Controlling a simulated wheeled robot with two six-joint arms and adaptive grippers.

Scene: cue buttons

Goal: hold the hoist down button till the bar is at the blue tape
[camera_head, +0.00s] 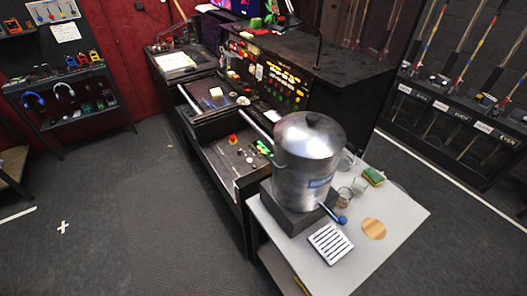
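A black control console (285,70) stands in the middle, with a panel of small lit red, yellow and green buttons (283,92). Its lower desk (222,165) holds a red button (233,139) and several small green ones (264,148). I cannot tell which button is the hoist down button. On the right wall, ropes with coloured bands (471,62) rise from a black rack; the bands are too small for me to pick out a blue tape. I cannot make out the bar. Neither of my grippers is in view.
A large metal urn (307,150) stands on a white table (400,210) at the console's near end, beside glasses, a sponge (373,176) and a drip grid (331,243). A headphone shelf (62,80) is at left.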

